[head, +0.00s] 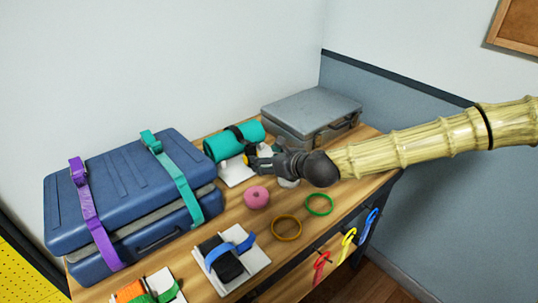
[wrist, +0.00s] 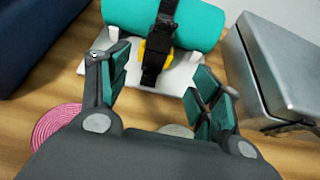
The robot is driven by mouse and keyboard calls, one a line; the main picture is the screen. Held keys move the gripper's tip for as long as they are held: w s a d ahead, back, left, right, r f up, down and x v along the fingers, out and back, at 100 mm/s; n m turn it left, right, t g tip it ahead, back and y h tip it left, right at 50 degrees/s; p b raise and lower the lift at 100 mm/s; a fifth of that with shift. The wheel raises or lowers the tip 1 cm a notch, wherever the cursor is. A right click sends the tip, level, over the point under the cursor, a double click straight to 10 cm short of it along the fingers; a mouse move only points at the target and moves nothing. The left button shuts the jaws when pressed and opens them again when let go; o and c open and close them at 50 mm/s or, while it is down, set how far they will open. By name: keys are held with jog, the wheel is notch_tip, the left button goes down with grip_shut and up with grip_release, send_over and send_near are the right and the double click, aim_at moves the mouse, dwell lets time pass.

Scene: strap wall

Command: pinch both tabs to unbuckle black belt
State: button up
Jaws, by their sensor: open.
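The black belt (head: 236,132) wraps around a teal roll (head: 219,147) on a white stand (head: 236,177) at the back of the table. In the wrist view the belt (wrist: 160,32) runs down over the roll (wrist: 195,27) to a dark buckle (wrist: 155,62) with yellow tabs (wrist: 143,48) at its sides. My gripper (head: 259,161) reaches in from the right and partly hides the buckle in the head view. In the wrist view my gripper (wrist: 158,80) is open. Its fingers are left and right of the belt, apart from the tabs, with nothing between them.
A grey metal case (head: 305,112) stands close to the right of the roll. A blue suitcase (head: 125,190) with purple and teal straps fills the left. A pink disc (head: 257,197), a green ring (head: 319,205) and a brown ring (head: 287,229) lie on the table (head: 262,226).

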jog(key=shift+s+a+r, duration=0.3)
jog(key=shift+s+a, duration=0.15)
jog(key=shift+a, duration=0.05)
jog(key=shift+a+r, duration=0.2)
jog(key=w+f, duration=0.1)
jog(key=w, duration=0.1)
jog(key=w+a+f+b, duration=0.1)
jog(key=w+f, duration=0.1)
jog(key=shift+a, duration=0.2)
jog(key=shift+w+a+f, duration=0.1)
jog(key=shift+w, duration=0.1)
jog(key=shift+s+a, duration=0.1)
jog(key=shift+a, duration=0.1)
jog(key=shift+w+a+b, duration=0.2)
jog(key=shift+b, duration=0.1)
jog(key=shift+w+a+f+b, duration=0.35)
jog(key=shift+w+f, duration=0.3)
jog(key=shift+w, duration=0.15)
jog(key=shift+w+a, duration=0.25)
jog(key=shift+a, duration=0.1)
